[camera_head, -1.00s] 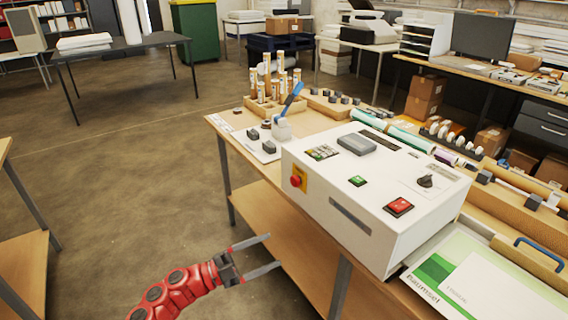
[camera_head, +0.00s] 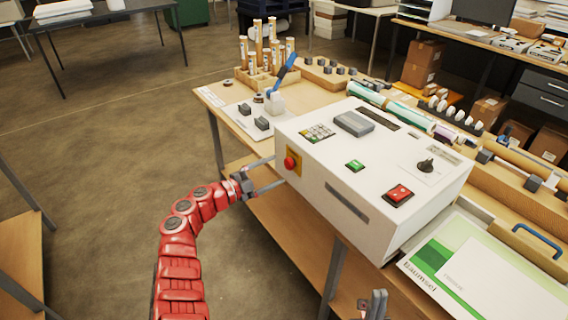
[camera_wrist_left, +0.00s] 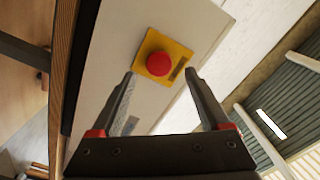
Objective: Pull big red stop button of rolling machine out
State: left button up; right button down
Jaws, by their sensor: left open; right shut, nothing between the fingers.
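The big red stop button (camera_head: 290,163) sits on a yellow plate on the left end face of the white rolling machine (camera_head: 365,165). In the left wrist view the round red button (camera_wrist_left: 158,64) lies ahead, roughly between and beyond the fingertips. My left gripper (camera_head: 272,172) is open, with its fingers pointing at the button's face; it also shows in the left wrist view (camera_wrist_left: 160,74). The fingers appear to be on either side of the button's line, and I cannot tell whether they touch the panel. My right gripper (camera_head: 375,303) is shut and empty at the bottom edge.
The machine's top carries a green button (camera_head: 355,165), a red switch (camera_head: 398,194) and a black knob (camera_head: 425,166). A blue-handled tool (camera_head: 283,75) stands behind the machine. A green and white pack (camera_head: 485,275) lies at the right. Open floor lies left of the table.

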aim_at(287, 165)
pick_arm(q)
jog(key=x, duration=0.3)
jog(key=shift+w+d, duration=0.15)
jog(key=shift+w, duration=0.05)
jog(key=shift+w+d, duration=0.2)
jog(key=shift+d, duration=0.3)
grip_shut()
jog(key=shift+f, duration=0.1)
dwell(0.8)
